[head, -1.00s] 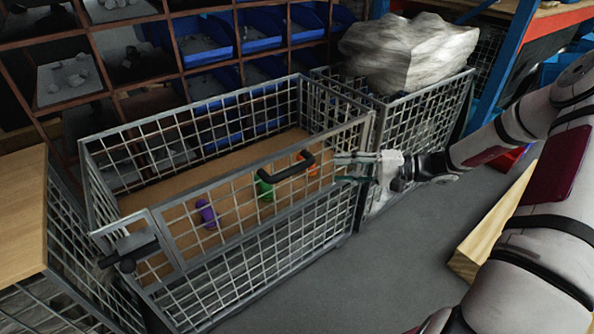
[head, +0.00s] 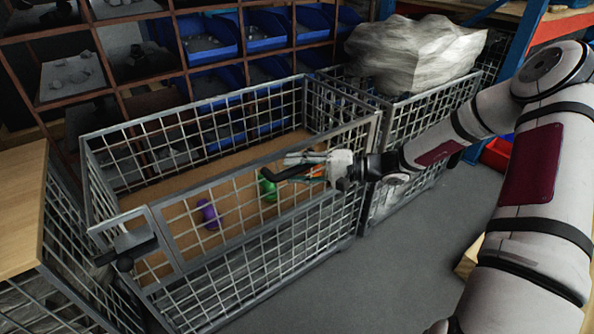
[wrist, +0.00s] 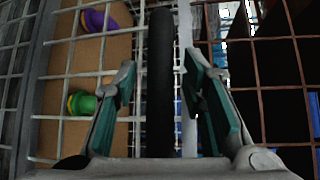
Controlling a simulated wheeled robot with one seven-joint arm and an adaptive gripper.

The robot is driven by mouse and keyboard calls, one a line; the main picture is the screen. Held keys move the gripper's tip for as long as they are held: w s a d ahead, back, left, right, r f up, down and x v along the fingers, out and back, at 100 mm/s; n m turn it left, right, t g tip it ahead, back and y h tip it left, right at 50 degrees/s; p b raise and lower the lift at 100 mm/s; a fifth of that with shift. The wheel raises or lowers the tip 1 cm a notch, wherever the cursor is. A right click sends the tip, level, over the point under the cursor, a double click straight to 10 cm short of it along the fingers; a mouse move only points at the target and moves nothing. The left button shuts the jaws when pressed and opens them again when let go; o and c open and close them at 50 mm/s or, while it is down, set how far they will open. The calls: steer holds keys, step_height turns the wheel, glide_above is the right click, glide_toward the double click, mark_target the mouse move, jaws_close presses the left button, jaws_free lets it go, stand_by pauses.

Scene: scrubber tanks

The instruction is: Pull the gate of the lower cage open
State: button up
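The lower cage (head: 185,155) is a grey wire-mesh crate with a wooden floor. Its front gate (head: 250,235) is upright, in line with the cage front. A black bar handle (head: 272,174) sits near the gate's top edge, partly hidden by my gripper. My gripper (head: 290,158) reaches in from the right at the handle. In the wrist view, the handle (wrist: 160,105) runs between the two open fingers of my gripper (wrist: 159,65), with a visible gap on each side. A dark latch (head: 128,250) is at the gate's left end.
Purple (head: 208,214) and green (head: 268,188) objects lie inside the cage. A second mesh cage with a wrapped grey bundle (head: 412,55) stands behind right. A wood-topped cage (head: 20,205) is close on the left. Grey floor (head: 400,270) in front is clear.

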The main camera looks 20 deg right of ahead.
jaws_close()
